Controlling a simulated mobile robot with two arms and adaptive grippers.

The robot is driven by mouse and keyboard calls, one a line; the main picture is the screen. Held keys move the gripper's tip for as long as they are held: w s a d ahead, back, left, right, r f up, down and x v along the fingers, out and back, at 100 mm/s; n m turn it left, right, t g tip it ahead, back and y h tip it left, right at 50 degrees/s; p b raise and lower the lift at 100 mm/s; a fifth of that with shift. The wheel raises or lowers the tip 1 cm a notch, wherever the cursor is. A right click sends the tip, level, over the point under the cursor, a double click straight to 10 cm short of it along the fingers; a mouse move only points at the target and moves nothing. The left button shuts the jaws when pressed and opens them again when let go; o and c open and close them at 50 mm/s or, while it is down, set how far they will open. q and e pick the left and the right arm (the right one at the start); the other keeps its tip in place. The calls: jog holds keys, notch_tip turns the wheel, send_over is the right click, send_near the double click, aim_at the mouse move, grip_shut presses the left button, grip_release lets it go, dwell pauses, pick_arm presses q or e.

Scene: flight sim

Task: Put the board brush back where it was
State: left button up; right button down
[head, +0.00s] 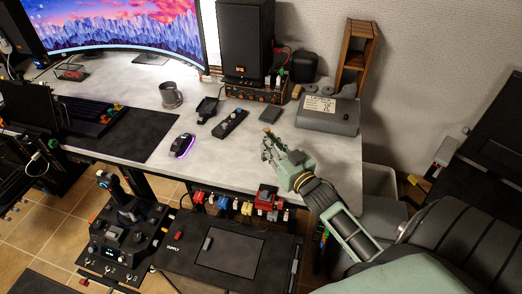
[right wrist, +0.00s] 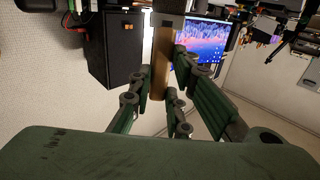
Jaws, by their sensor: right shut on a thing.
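My right gripper (head: 268,146) reaches in over the front right part of the desk, pale green with dark joints. It is shut on a slim brown wooden piece, which looks like the board brush (right wrist: 161,62); in the right wrist view it stands upright between the fingers. In the head view only a small tan bit shows at the fingertips, so the bristles and the brush's full shape cannot be made out. The gripper appears to be above the grey desk top (head: 225,170), and contact cannot be told. My left gripper is not in view.
A grey labelled box (head: 328,122), a wooden rack (head: 356,58) and a black speaker (head: 246,40) stand at the back right. A black controller (head: 230,123), a glowing mouse (head: 182,145) and a mug (head: 171,95) lie left of the gripper. The desk's front middle is clear.

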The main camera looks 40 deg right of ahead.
jog(key=shift+w+a+f, duration=0.1)
jog(key=shift+w+f, duration=0.6)
jog(key=shift+f, duration=0.4)
jog(key=shift+w+a+f, duration=0.1)
jog(key=shift+w+f, duration=0.6)
jog(key=shift+f, duration=0.35)
jog(key=shift+w+a+f, duration=0.1)
jog(key=shift+w+f, duration=0.6)
jog(key=shift+f, duration=0.4)
jog(key=shift+f, duration=0.1)
jog(key=c, duration=1.7)
grip_release()
jog(key=shift+o, duration=0.2)
jog(key=shift+s, duration=0.15)
jog(key=s, duration=0.8)
jog(key=s+b, duration=0.1)
jog(key=s, duration=0.2)
jog(key=shift+s+a, duration=0.4)
